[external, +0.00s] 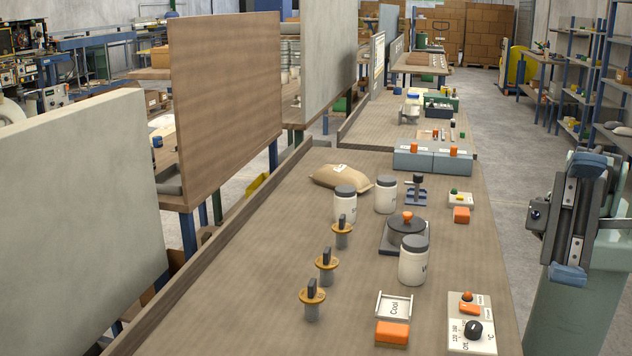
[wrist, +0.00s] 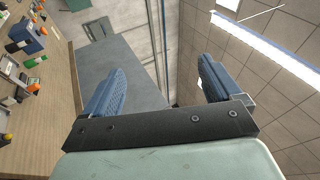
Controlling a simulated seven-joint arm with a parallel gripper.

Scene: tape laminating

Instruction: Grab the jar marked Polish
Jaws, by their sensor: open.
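Three white jars with dark grey lids stand upright on the wooden bench in the external view: one at the back left (external: 345,206), one at the back right (external: 385,196) and one nearer (external: 413,264). Their dark labels are turned partly away; I cannot read which one says Polish. My gripper (external: 576,218) is off the bench's right side, well apart from the jars. In the wrist view my gripper (wrist: 160,86) has its two blue fingers spread with nothing between them. No jar can be made out in the wrist view.
The bench (external: 240,305) also holds a brown sack (external: 340,177), three orange-collared posts (external: 312,298), a round pot with an orange knob (external: 406,231), a "Coat" tray (external: 394,306), an orange block (external: 392,333) and a dial panel (external: 472,325). The bench's left front is clear.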

